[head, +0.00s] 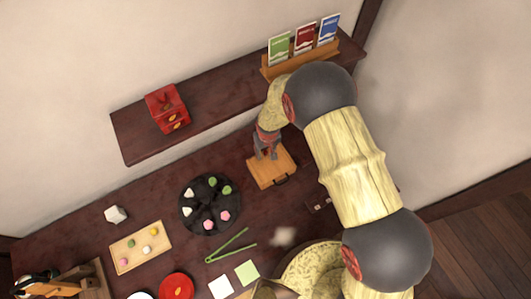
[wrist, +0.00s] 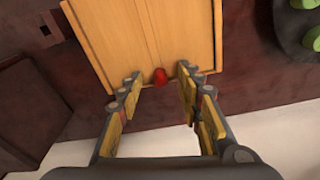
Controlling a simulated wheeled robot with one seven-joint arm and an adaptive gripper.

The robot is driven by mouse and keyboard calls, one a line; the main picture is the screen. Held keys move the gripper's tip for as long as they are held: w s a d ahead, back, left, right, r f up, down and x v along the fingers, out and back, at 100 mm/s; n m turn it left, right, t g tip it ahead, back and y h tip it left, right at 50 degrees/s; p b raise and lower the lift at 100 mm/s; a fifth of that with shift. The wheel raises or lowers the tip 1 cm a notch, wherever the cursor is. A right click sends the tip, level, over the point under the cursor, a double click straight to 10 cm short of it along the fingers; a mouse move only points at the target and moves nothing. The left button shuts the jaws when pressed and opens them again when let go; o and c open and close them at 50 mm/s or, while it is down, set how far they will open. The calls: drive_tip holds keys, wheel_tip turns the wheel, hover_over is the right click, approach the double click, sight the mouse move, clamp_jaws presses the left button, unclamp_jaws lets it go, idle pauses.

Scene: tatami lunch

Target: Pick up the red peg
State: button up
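The red peg (wrist: 160,77) shows in the wrist view as a small rounded red shape near the lower edge of a light wooden board (wrist: 150,35). My gripper (wrist: 160,80) is open, with one finger on each side of the peg and a clear gap to it. I cannot tell how far above the peg the fingertips are. In the head view my gripper (head: 266,153) is over the far end of the wooden board (head: 267,175), and the peg is hidden there.
A dark round tray (head: 184,212) with several sweets stands left of the board. Green tongs (head: 230,247) lie in front. A dark shelf (head: 215,106) behind carries a red box (head: 167,108) and a wooden rack (head: 270,72) with cards. Bare table shows around the board.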

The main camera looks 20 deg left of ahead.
drive_tip(key=c, duration=0.3)
drive_tip(key=c, duration=0.4)
drive_tip(key=shift+c, duration=0.5)
drive_tip(key=shift+r, duration=0.1)
